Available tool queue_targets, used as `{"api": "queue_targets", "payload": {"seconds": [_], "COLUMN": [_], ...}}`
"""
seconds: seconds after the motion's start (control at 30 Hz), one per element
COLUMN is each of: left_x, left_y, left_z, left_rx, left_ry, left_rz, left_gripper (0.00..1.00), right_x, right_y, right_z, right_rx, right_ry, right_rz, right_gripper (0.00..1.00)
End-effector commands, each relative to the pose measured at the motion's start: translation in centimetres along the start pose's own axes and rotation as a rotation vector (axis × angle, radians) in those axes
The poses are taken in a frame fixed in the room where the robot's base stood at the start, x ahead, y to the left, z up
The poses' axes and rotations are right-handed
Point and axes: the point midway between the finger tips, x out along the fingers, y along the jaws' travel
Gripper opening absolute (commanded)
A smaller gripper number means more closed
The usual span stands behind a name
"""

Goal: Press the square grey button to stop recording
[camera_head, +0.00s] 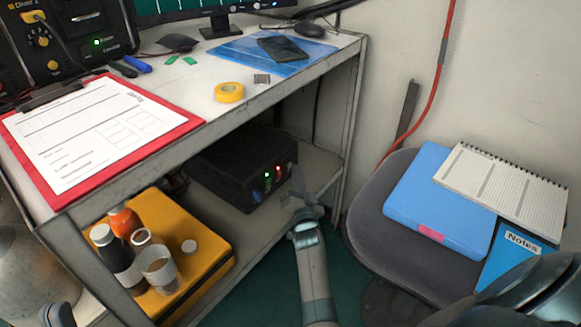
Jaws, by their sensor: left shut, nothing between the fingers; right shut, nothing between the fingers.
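A black box (236,169) sits on the lower shelf, its front panel showing small red, green and blue lights. The square grey button cannot be made out for sure on this panel; details there are too small. My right gripper (298,184) is shut and empty, just in front of the right end of the panel, its tip pointing up at it. Whether it touches the panel cannot be told. My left gripper (58,314) shows only in part at the bottom left corner, shut and empty, far from the box.
A yellow case (210,252) with bottles and cups stands left of the box. A chair (375,215) with folders stands at the right.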

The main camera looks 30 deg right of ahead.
Motion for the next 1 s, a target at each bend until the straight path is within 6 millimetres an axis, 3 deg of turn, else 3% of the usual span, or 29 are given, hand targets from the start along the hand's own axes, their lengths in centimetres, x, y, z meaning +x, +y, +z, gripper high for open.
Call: {"api": "queue_targets", "payload": {"seconds": [1.0], "left_x": [-0.26], "left_y": [0.00], "left_z": [0.13], "left_rx": [0.000], "left_ry": [0.000], "left_rz": [0.000], "left_gripper": [0.00], "right_x": [0.85], "right_y": [-1.17], "right_z": [0.45], "right_rx": [0.009], "right_ry": [0.003], "right_rz": [-0.012], "right_gripper": [0.00]}}
